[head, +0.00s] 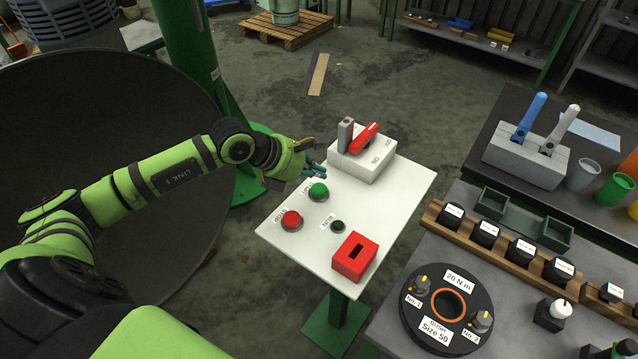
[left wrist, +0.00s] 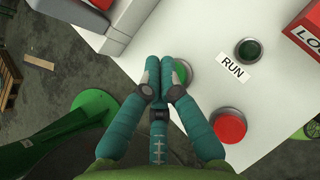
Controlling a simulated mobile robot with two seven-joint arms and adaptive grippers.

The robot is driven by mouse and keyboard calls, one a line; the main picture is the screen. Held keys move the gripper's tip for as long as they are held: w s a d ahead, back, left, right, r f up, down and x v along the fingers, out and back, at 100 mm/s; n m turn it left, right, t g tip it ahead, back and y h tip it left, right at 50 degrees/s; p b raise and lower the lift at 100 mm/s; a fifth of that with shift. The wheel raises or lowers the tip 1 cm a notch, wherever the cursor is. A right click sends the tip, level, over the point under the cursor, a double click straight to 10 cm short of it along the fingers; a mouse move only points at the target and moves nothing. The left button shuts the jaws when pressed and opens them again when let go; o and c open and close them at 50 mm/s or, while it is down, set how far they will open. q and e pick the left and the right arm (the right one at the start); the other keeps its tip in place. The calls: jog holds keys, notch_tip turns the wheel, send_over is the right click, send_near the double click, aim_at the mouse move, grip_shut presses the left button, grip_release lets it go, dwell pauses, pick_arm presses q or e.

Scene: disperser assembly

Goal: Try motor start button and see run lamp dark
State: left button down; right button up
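The white control panel (head: 385,205) carries a green start button (head: 319,190), a red stop button (head: 291,220) and a small run lamp (head: 338,226). The lamp is dark green and looks unlit; it also shows in the left wrist view (left wrist: 249,50) beside its RUN label. My left gripper (head: 316,170) is just beyond the green button, near the switch box. In the left wrist view its teal fingers (left wrist: 166,72) are drawn together and partly cover the green button (left wrist: 186,73). I cannot tell whether they touch it. My right gripper is not in view.
A switch box (head: 372,165) with a red handle (head: 363,138) and a grey block stands at the panel's far end. A red slotted box (head: 355,257) sits at the near end. A workbench with a round gauge block (head: 408,318) and a wooden rack (head: 462,240) is at right.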

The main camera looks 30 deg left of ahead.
pick_arm(q)
notch_tip(320, 180, up, 3)
jog(key=shift+f+p, duration=0.15)
jog(key=shift+p, duration=0.4)
jog(key=shift+s+f, duration=0.1)
jog(key=shift+f, duration=0.05)
